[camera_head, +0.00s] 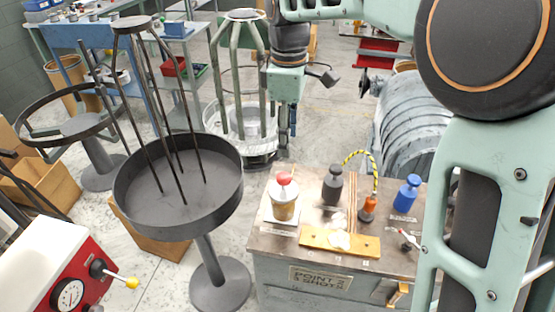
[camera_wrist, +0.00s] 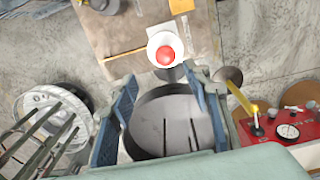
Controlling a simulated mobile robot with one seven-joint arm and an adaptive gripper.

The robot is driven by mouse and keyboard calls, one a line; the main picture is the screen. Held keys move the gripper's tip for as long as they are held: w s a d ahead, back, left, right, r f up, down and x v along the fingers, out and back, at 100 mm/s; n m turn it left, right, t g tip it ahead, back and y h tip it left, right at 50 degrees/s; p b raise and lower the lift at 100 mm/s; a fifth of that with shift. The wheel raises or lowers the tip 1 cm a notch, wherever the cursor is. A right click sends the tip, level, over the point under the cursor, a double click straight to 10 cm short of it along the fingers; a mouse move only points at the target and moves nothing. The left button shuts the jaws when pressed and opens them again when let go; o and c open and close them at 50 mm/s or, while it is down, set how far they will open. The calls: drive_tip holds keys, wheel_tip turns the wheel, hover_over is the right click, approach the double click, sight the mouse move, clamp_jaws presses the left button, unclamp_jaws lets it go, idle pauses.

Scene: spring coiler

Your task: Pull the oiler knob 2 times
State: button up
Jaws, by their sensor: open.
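The oiler (camera_head: 284,207) is an amber jar with a white top, standing on a white pad at the bench's back left. Its round red knob (camera_head: 284,178) sits on top, and the knob also shows in the wrist view (camera_wrist: 165,56). My gripper (camera_head: 288,125) hangs above and behind the oiler in the head view, apart from it. In the wrist view my gripper (camera_wrist: 160,78) has its blue fingers spread wide with nothing between them. The red knob lies just beyond the fingertips there, near the middle. The jar's body is mostly hidden under its top in that view.
A round dark pan stand (camera_head: 180,225) stands left.

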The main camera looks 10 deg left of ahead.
sight(284, 176)
drive_tip(key=f, duration=0.7)
drive_tip(key=f+b, duration=0.1)
drive_tip(key=f, duration=0.3)
drive_tip(key=shift+s+a, duration=0.2)
drive_tip(key=shift+s, duration=0.1)
drive_tip(key=shift+c, duration=0.3)
clamp_jaws()
